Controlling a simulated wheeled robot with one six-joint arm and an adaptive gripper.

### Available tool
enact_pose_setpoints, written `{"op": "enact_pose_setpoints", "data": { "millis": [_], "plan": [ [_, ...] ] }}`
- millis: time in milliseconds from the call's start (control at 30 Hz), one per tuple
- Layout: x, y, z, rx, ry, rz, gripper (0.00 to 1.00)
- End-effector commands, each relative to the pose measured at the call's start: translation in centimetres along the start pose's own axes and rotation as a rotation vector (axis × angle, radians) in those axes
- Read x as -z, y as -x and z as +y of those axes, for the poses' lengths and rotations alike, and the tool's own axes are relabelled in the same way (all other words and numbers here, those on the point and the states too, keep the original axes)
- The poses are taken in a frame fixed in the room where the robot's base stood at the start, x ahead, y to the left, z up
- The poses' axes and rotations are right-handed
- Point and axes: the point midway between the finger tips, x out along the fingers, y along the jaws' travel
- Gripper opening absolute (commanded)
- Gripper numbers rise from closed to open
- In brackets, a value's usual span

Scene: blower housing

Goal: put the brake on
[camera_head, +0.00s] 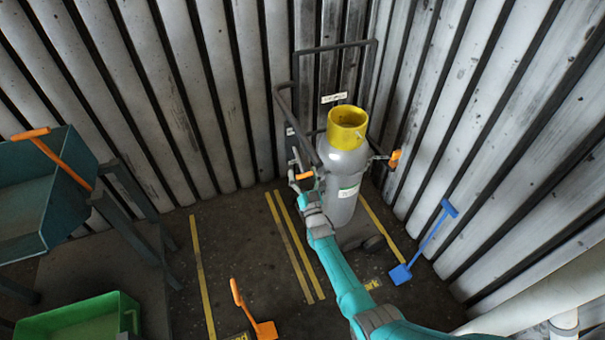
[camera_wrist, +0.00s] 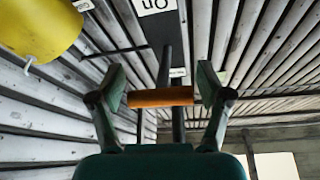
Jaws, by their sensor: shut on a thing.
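A grey gas cylinder (camera_head: 345,165) with a yellow collar (camera_head: 348,118) stands upright on a dark trolley frame (camera_head: 283,105) in the corner. The collar also shows in the wrist view (camera_wrist: 38,30). My gripper (camera_head: 304,181) is at the cylinder's left side. In the wrist view my gripper (camera_wrist: 160,92) is shut on an orange handle (camera_wrist: 160,97), lying crosswise between its fingers on a dark lever (camera_wrist: 178,122). A white label (camera_wrist: 156,6) with upside-down letters like "ON" is beyond it. Which way the brake is set I cannot tell.
Another orange grip (camera_head: 394,159) sticks out right of the cylinder. A blue shovel (camera_head: 425,245) leans on the right wall. An orange shovel (camera_head: 264,329), a green bin (camera_head: 75,325) and a teal cart (camera_head: 40,190) are at the left. Striped floor between is mostly free.

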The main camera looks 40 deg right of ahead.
Motion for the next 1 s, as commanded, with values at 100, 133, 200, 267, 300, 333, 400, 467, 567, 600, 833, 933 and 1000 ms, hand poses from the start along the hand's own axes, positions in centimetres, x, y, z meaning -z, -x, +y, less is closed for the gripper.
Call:
{"op": "enact_pose_setpoints", "data": {
  "millis": [100,133,200,267,300,333,400,467,567,600,833,933,1000],
  "plan": [
    [0.05,-0.08,0.36,-0.006,0.001,0.000,0.14],
    [0.06,-0.09,0.35,-0.006,0.001,0.000,0.14],
    [0.08,-0.11,0.36,-0.006,0.001,0.000,0.14],
    [0.10,-0.13,0.36,-0.006,0.000,0.001,0.14],
    [0.11,-0.14,0.37,-0.006,0.000,0.001,0.14],
    [0.12,-0.15,0.37,-0.006,0.000,0.001,0.14],
    [0.14,-0.17,0.37,-0.006,0.000,0.002,0.14],
    [0.16,-0.19,0.37,-0.006,0.000,0.002,0.14],
    [0.20,-0.22,0.38,-0.007,0.000,0.003,0.89],
    [0.20,-0.22,0.36,-0.006,0.000,0.003,0.99],
    [0.13,-0.14,0.17,-0.003,0.000,0.003,1.00],
    [0.11,-0.09,0.13,-0.002,0.000,0.002,1.00],
    [0.07,0.14,0.12,-0.002,0.000,0.002,1.00]
  ]
}}
